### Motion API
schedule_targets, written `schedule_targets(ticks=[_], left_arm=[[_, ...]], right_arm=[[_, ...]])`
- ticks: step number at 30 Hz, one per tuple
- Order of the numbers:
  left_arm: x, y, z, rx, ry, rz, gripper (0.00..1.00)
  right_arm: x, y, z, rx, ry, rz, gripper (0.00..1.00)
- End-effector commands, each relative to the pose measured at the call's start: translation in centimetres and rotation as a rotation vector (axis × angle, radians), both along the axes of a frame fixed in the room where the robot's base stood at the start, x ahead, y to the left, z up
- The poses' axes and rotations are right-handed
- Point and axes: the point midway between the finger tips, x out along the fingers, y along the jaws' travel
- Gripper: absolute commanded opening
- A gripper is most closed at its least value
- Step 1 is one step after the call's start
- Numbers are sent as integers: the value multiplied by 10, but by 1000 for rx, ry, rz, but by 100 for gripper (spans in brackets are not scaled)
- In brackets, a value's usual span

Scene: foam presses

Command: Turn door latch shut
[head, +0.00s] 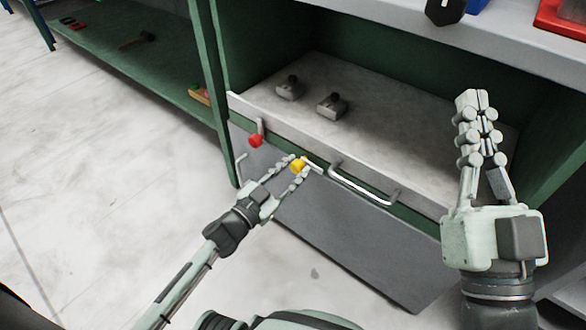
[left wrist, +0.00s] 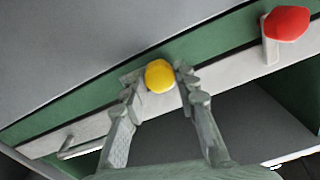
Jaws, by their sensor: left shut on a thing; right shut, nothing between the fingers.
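The yellow knob (head: 298,165) is the end of a latch on the front of the green cabinet. My left gripper (head: 299,167) is shut on this knob, with one finger on each side of it. In the left wrist view the yellow knob (left wrist: 159,76) sits between the fingertips. The latch's light arm runs right from the knob in the head view. A second latch with a red knob (head: 256,141) is to the left, apart from the gripper. The grey door panel (head: 350,240) slopes below the latches. My right gripper (head: 476,100) is shut and empty, raised at the right.
A white bar handle (head: 362,188) is right of the yellow knob. Two grey metal pieces (head: 289,88) (head: 332,105) rest on the tray (head: 400,125) inside the cabinet. A green shelf (head: 150,70) stands at the back left. The floor (head: 90,180) at left is clear.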

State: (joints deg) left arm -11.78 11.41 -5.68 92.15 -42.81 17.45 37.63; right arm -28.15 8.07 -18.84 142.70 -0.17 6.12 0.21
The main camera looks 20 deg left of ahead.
Motion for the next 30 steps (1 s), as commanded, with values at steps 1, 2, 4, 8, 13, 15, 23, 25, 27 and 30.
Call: schedule_targets(ticks=[1, 2, 4, 8, 13, 15, 23, 25, 27, 30], left_arm=[[0, 0, 0, 18, -6, 0, 0], [0, 0, 0, 33, -12, 0, 0], [0, 0, 0, 72, -26, 0, 0], [0, 0, 0, 166, -60, 0, 0], [0, 0, 0, 315, -114, 0, 0], [0, -1, 0, 379, -137, 0, 0], [-1, -1, -1, 612, -222, 0, 0], [-1, -1, -2, 674, -245, 0, 0], [-1, -1, -2, 737, -267, 0, 0], [-1, -1, -3, 826, -300, 0, 0]], right_arm=[[0, 0, 0, -1, 3, 0, 0], [1, 0, 0, -2, 6, 0, 0], [1, 1, -1, -5, 14, 1, 0], [2, 1, -3, -10, 29, 2, 0], [2, 2, -4, -14, 46, 3, 0], [2, 2, -4, -14, 49, 4, 0], [0, 2, -5, -13, 40, 6, 0], [-1, 2, -4, -9, 30, 6, 0], [-1, 1, -4, -6, 20, 5, 0], [-2, 1, -4, 0, 1, 4, 0]])
